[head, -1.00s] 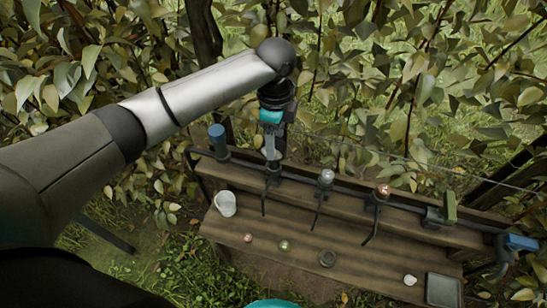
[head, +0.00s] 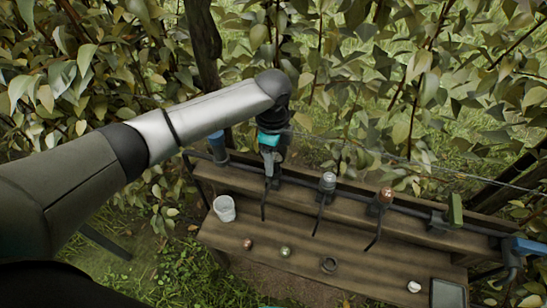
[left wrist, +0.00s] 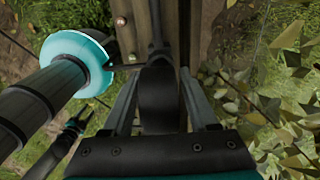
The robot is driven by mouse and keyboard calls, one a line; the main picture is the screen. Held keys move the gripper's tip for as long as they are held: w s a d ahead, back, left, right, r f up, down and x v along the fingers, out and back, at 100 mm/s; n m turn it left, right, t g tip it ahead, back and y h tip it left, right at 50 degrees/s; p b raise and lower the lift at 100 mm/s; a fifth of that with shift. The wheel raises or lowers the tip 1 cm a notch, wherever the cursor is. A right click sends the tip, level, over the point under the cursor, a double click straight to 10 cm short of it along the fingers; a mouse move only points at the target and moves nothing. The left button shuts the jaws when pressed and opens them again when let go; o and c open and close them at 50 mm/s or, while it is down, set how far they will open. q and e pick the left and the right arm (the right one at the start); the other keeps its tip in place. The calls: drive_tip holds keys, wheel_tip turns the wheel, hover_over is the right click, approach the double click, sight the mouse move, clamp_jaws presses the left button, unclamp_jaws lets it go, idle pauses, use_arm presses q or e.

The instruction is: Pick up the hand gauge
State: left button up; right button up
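My left gripper (head: 271,165) is at the bench's back rail, with its fingers down around a dark upright handle. In the left wrist view this black handle (left wrist: 158,98) stands between the two fingers, and a thin shaft runs on beyond it. The fingers appear open on both sides of it; contact is not clear. I take the handle to be the hand gauge, but its shape is mostly hidden by my gripper. A dark part with a teal ring (left wrist: 85,55), likely of my right arm, shows at left in the left wrist view; its fingertips are not clear.
The rail also carries a blue-handled tool (head: 218,146), a silver-topped one (head: 327,183), a copper-topped one (head: 384,196) and a green one (head: 455,209). Foliage stands close behind.

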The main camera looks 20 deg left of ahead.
use_arm(q)
clamp_jaws()
drive_tip(key=shift+r, duration=0.15)
idle(0.4)
